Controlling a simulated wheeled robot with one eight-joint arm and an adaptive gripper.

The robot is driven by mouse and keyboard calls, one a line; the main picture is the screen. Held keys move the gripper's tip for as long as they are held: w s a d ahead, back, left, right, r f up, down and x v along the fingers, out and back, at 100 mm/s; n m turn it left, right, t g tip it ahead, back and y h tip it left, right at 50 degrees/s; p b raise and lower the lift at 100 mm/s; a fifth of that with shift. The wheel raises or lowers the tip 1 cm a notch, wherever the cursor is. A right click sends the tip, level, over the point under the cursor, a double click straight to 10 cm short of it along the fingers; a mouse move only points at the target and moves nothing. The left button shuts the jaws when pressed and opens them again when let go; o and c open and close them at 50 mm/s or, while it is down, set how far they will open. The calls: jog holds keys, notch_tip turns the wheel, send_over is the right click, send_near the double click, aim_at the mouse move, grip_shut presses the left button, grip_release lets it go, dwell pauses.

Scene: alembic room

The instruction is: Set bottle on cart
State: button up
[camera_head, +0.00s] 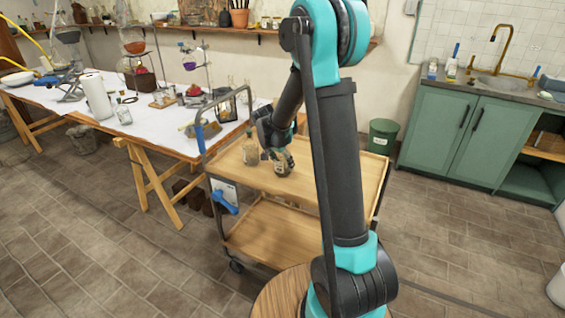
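The cart (340,180) has a wooden upper shelf, a lower shelf and a dark metal frame. A small brownish, translucent bottle (250,153) stands upright on the upper shelf, towards its left half. My gripper (284,166) is low over the same shelf, just right of that bottle. It appears apart from the bottle. The gripper is small and dark in this view, so its fingers and anything between them cannot be made out clearly. My arm hides part of the cart's middle and right side.
A white-topped table (150,118) with glassware and a paper roll (96,97) stands left of the cart. A green bin (382,136) and green cabinets (465,137) with a sink are behind right. A round wooden top (283,297) is close in front. Tiled floor is open at lower left.

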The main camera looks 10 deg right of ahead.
jog(key=shift+o, duration=1.1)
jog(key=v, duration=1.2)
jog(key=s+d+f+n+y, duration=0.1)
jog(key=s+d+f+n, duration=0.1)
jog(key=s, duration=0.7)
jog(key=s+d+f+n+y, duration=0.1)
jog(key=s+d+f+n, duration=0.2)
jog(key=s, duration=0.6)
jog(key=s+d+f+n+t+y, duration=0.1)
jog(key=s+f+n, duration=0.3)
jog(key=s, duration=0.5)
jog(key=shift+s+d+f, duration=0.35)
jog(key=shift+s+d, duration=0.05)
jog(key=shift+d, duration=0.4)
